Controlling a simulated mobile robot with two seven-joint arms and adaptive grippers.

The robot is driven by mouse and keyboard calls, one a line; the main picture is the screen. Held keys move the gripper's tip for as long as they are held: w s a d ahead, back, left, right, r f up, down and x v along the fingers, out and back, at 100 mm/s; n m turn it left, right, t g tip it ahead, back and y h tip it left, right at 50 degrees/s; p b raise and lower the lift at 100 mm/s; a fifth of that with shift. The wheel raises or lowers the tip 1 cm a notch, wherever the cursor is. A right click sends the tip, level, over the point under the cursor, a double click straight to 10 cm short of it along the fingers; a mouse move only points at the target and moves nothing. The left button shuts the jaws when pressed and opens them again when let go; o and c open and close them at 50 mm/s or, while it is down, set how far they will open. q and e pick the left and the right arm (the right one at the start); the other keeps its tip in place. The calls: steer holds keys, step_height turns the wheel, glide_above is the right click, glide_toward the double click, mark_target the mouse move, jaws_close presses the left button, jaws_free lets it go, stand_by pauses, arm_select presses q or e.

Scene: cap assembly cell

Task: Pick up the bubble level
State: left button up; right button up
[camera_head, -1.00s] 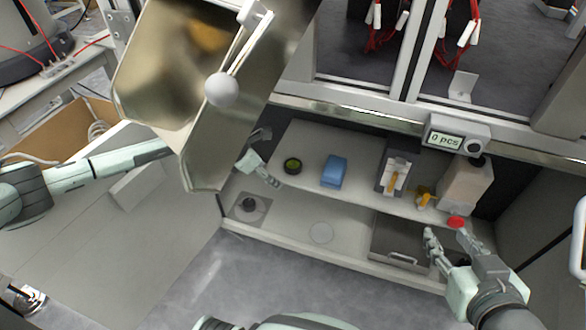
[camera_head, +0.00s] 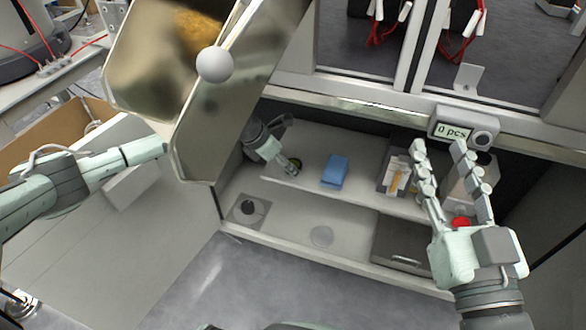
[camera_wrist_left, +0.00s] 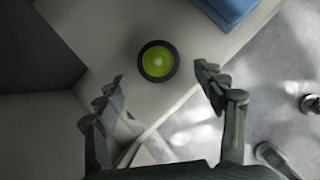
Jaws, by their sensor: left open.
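The bubble level (camera_wrist_left: 158,61) is a round black disc with a green-yellow centre, lying on the light shelf. In the left wrist view it sits just beyond the fingertips of my left gripper (camera_wrist_left: 162,84), roughly between their lines. In the head view the bubble level (camera_head: 297,163) is mostly hidden by my left gripper (camera_head: 289,168). My left gripper is open, with nothing between its fingers. My right gripper (camera_head: 440,147) is raised at the right, fingers spread and empty.
A blue block (camera_head: 335,171) stands on the shelf (camera_head: 312,143) right of the level. A holder (camera_head: 393,178), a red button (camera_head: 461,222) and a counter display (camera_head: 453,130) are at the right. A metal hopper (camera_head: 205,120) hangs close above the left arm.

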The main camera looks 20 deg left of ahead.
arm_select(q)
steer(key=shift+w+d+f+b, duration=0.5)
steer(key=shift+w+d+b, duration=0.1)
steer(key=shift+w+b, duration=0.25)
steer(key=c, duration=1.2)
arm_select(e)
step_height(320, 180, up, 6)
steer(key=s+t+y, duration=0.1)
steer(key=s+t, duration=0.1)
steer(key=t, duration=0.2)
arm_select(q)
steer(key=shift+r, duration=0.1)
steer(key=shift+c, duration=0.2)
